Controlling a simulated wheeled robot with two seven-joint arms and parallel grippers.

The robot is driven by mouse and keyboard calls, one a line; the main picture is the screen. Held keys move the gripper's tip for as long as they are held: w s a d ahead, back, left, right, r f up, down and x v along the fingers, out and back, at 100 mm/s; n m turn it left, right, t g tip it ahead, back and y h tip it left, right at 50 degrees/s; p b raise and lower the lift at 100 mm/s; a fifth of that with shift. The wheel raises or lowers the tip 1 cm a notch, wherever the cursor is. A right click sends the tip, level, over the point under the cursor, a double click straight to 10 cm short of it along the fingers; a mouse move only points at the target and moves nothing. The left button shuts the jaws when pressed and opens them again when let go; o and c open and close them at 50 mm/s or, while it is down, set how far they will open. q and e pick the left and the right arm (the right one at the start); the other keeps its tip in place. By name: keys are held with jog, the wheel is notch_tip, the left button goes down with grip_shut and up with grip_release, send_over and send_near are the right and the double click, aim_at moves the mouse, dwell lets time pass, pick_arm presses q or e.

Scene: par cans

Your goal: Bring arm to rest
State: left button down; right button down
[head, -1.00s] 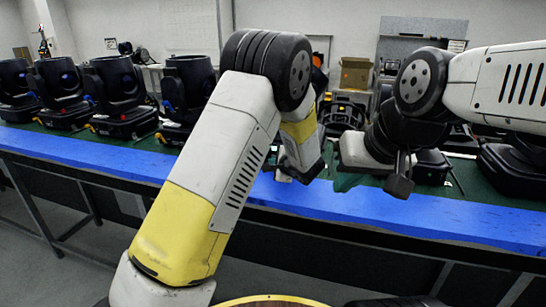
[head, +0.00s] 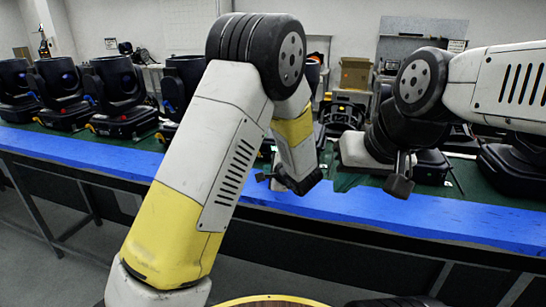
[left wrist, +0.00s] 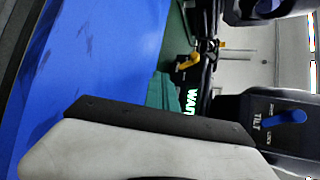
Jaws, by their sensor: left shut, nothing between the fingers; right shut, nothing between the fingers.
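My left arm, white with yellow bands, reaches over the front of the bench. Its dark gripper (head: 264,177) is small and partly hidden behind the forearm and wrist; it is shut and empty above the bench edge. In the left wrist view, a pale part of my own arm with a dark edge fills the bottom. My right arm comes in from the right. Its dark gripper (head: 399,184) hangs over the blue front strip, shut and empty.
A long bench has a blue front strip (head: 440,218) and a green top. Several black moving-head lights (head: 115,95) stand along it, also behind my arms. A cardboard box (head: 355,74) stands further back. The floor at the left front is clear.

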dwell(0.3)
pick_arm(q)
jog(key=s+a+r+n+g, duration=0.1)
jog(key=a, duration=0.2)
jog(key=s+a+r+n+g+y, duration=0.1)
jog(key=s+a+r+n, duration=0.1)
jog(key=a, duration=0.1)
jog(key=s+a+r+n+y, duration=0.1)
jog(key=a+r, duration=0.1)
jog(key=a, duration=0.1)
jog(key=shift+s+a+r+n+g, duration=0.15)
jog(key=shift+a+n+g, duration=0.15)
jog(key=shift+a+g, duration=0.1)
jog(key=s+a+r+n+g+h, duration=0.1)
jog(key=s+a+r+n+g, duration=0.35)
jog(key=s+a, duration=0.45)
jog(key=s+d+r+n+h, duration=0.2)
jog(key=s+r+n+h, duration=0.1)
jog(key=s, duration=0.7)
jog(key=s+d+r+n+t+h, duration=0.1)
jog(key=s+r+n+h, duration=0.3)
jog(key=s, duration=0.6)
jog(key=shift+d+r+h, duration=0.2)
jog(key=shift+d+h, duration=0.3)
jog(key=shift+d, duration=0.2)
